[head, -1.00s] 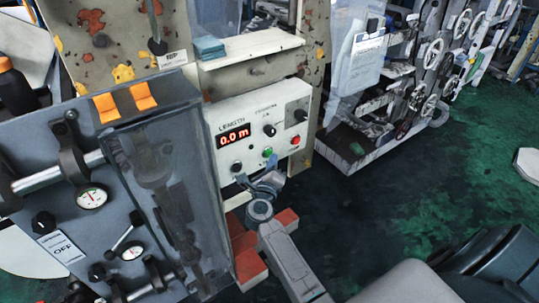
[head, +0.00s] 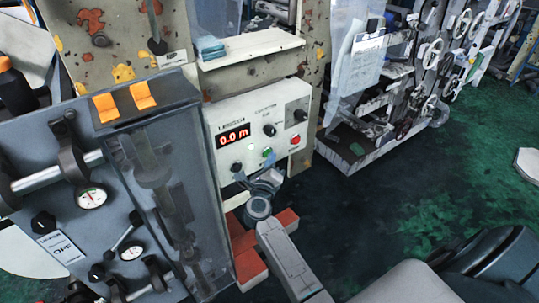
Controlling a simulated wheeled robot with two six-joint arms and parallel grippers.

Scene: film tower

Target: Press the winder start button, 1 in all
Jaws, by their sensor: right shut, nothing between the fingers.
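The winder control panel (head: 285,108) is a white box in the middle of the head view. Its red display (head: 233,136) reads 0.0 m under the word LENGTH. A green button (head: 267,152) sits low on the panel, with a red button (head: 295,140) to its right and black knobs above. My right gripper (head: 266,168) is shut and empty, its fingertips just below the green button. I cannot tell whether the tips touch it. My left gripper is not in view.
A grey machine with a clear cover (head: 160,190), gauges and levers stands close on the left. Red blocks (head: 247,262) lie below the panel. A shelf with blue cloths (head: 210,47) juts out above the panel. Green floor (head: 440,200) is open to the right.

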